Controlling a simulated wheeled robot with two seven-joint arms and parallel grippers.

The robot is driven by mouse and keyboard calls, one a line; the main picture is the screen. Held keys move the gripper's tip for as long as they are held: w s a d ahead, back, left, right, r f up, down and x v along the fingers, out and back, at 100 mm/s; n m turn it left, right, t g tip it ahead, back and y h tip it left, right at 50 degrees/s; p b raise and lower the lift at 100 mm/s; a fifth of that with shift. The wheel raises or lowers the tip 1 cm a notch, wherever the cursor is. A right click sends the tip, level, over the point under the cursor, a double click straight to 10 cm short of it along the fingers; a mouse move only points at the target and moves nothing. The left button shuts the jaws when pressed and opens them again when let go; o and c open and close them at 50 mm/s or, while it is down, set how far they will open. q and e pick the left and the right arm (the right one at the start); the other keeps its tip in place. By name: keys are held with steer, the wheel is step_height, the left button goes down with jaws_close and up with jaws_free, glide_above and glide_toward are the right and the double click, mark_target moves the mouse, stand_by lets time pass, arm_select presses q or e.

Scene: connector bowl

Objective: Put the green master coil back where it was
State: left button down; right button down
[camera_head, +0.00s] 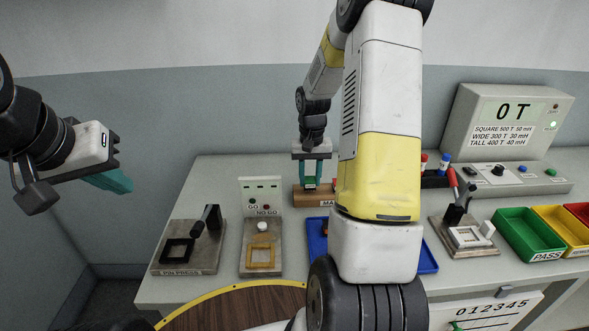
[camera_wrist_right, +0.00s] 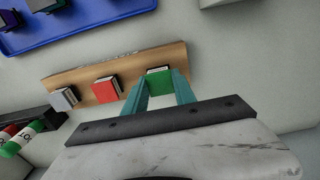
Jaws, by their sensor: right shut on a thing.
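The green master coil (camera_head: 310,183) is between the teal fingers of my right gripper (camera_head: 311,162), which is shut on it. It also shows in the right wrist view (camera_wrist_right: 159,82). It is at the end of the wooden master rack (camera_head: 302,199); I cannot tell whether it rests on the wood or hangs just above. In the right wrist view a red coil (camera_wrist_right: 106,90) and a grey coil (camera_wrist_right: 65,98) stand on the same rack (camera_wrist_right: 130,67). My left gripper (camera_head: 112,181) is away at the left, seen side-on, with no object visible in it.
My right arm hides part of the bench and the blue tray (camera_head: 428,262). Left of the rack are the pin press (camera_head: 186,258) and the GO/NO-GO fixture (camera_head: 262,258). At the right are a tester (camera_head: 505,130), a clamp fixture (camera_head: 466,238) and a green PASS bin (camera_head: 528,236).

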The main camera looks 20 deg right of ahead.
mark_target(309, 180)
steer(key=shift+f, duration=0.45)
steer(key=shift+f, duration=0.15)
steer(key=c, duration=1)
jaws_free()
step_height(309, 180, up, 12)
steer(key=s+a+r+n+t, duration=0.25)
steer(key=s+a+r, duration=0.35)
steer(key=s+r, duration=0.35)
steer(key=shift+s+a+r+n+t+y, duration=0.2)
steer(key=shift+s+a+r+t+y, duration=0.3)
steer(key=shift+s+a, duration=1.1)
steer(key=shift+s+a+r+n+t+y, duration=0.2)
steer(key=shift+s+a+r+t, duration=0.45)
steer(key=shift+s, duration=1.95)
steer(key=shift+s+a+r+n+t+y, duration=0.15)
steer(key=shift+s+a+r+t+y, duration=0.5)
steer(key=shift+s, duration=1.45)
